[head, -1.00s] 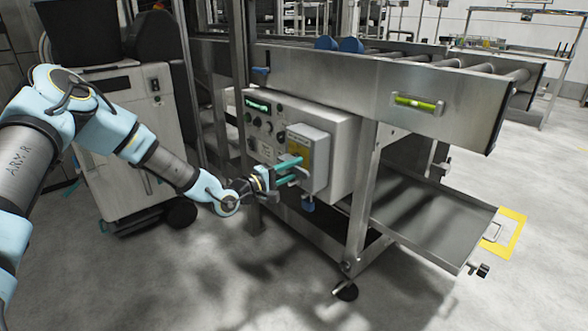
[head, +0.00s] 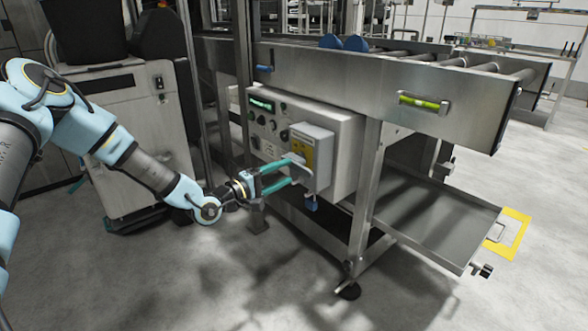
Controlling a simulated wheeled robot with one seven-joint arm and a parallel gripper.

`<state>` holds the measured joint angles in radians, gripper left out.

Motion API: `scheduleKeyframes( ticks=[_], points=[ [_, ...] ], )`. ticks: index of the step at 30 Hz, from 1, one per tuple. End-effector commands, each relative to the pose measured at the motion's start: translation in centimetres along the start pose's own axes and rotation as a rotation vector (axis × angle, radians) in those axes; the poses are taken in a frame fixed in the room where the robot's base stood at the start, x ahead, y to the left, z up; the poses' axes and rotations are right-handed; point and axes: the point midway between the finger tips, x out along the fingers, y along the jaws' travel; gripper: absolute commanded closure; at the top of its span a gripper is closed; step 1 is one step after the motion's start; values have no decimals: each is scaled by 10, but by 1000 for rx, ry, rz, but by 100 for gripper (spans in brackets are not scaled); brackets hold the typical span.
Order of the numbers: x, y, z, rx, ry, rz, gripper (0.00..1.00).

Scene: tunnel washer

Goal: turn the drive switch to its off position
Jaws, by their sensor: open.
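The control panel (head: 346,140) is a light grey box under the conveyor frame, with several small knobs and a lit green display on its front. A smaller grey switch box (head: 310,133) with a yellow label stands out from it. The drive switch seems to be on this box's front, but its handle and position cannot be made out behind my fingers. My gripper (head: 297,170) has two teal fingers, spread apart one above the other. They point right, with their tips at the front of the switch box. Nothing is clearly held, and contact cannot be told.
The steel conveyor (head: 390,90) with rollers overhangs the panel. A metal tray (head: 430,226) sits low at the right, and a steel leg (head: 365,205) stands right of the panel. A white cabinet (head: 135,130) stands behind my arm. The floor in front is clear.

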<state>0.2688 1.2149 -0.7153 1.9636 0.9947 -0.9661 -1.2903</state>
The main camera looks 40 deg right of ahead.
Motion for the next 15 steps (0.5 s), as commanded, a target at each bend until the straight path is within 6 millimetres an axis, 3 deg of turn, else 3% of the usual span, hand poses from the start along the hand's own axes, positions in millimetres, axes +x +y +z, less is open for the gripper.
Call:
scheduleKeyframes(
  ticks=[6,15],
  points=[
    [-39,0,-1,-1,3,-1,40],
    [-54,0,0,0,1,1,40]
  ],
)
